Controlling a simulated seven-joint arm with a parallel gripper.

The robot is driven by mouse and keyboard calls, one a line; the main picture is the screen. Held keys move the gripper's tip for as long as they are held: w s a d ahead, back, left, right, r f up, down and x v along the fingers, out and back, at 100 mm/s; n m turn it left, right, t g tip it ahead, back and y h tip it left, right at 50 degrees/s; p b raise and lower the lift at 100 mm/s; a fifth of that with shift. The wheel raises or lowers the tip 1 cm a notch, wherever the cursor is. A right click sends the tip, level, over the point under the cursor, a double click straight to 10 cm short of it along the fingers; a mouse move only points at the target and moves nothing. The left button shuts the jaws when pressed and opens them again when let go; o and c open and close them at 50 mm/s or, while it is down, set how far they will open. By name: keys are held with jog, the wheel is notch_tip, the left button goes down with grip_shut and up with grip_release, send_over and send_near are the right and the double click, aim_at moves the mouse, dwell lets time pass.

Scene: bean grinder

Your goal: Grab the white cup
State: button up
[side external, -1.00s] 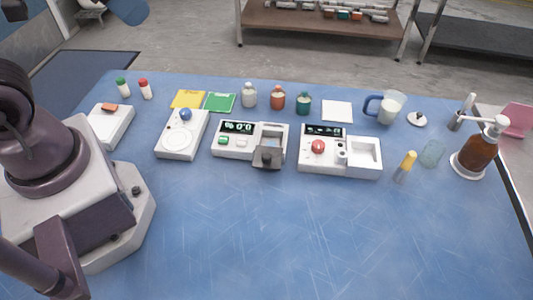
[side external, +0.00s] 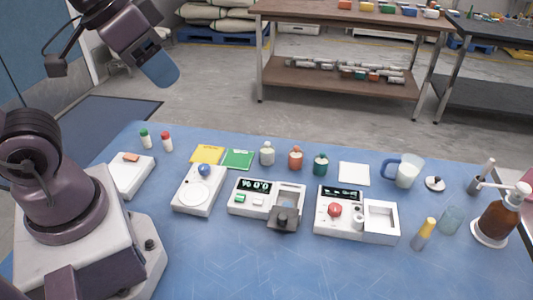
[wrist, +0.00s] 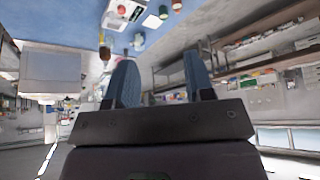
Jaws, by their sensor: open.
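A whitish mug with a blue handle (side external: 409,170) stands upright at the back right of the blue table (side external: 300,275). A small whitish cylinder (side external: 357,218) sits on the right-hand white device; I cannot tell whether it is a cup. My gripper (side external: 160,68) is raised at the upper left, beyond the table's back edge and far from the mug. In the wrist view my gripper (wrist: 162,78) has two blue fingers spread apart with nothing between them. The mug cannot be made out in the wrist view.
White devices (side external: 266,198) stand across the table's middle. Right of the mug are a lid (side external: 435,183), a clear glass (side external: 451,221) and a brown pump bottle (side external: 499,220). The front of the table is clear.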

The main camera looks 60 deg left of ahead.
jog(key=shift+o, duration=0.5)
jog(key=o, duration=0.3)
jog(key=shift+o, duration=0.2)
